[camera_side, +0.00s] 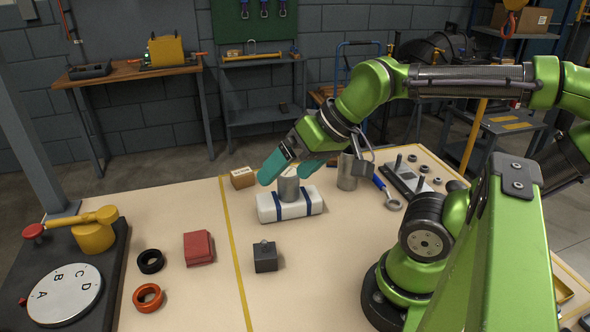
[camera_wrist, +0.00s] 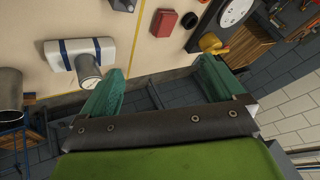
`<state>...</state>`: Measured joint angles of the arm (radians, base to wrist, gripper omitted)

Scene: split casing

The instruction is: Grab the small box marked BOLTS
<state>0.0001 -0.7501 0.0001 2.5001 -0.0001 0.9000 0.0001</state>
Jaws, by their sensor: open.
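A small brown cardboard box (camera_side: 243,177) sits near the back edge of the table, by the yellow line. Its marking is too small to read. I cannot make the box out in the wrist view. My gripper (camera_side: 290,170) is open, with its teal fingers spread, just right of the box in the side view. In the wrist view my gripper (camera_wrist: 158,85) has nothing visible between its fingers.
A metal cylinder (camera_side: 289,188) stands by the fingers at a white block with blue bands (camera_side: 268,209). A second metal can (camera_side: 347,174) is to the right. A red item (camera_side: 198,248), a dark block (camera_side: 265,257) and two rings lie nearer the front.

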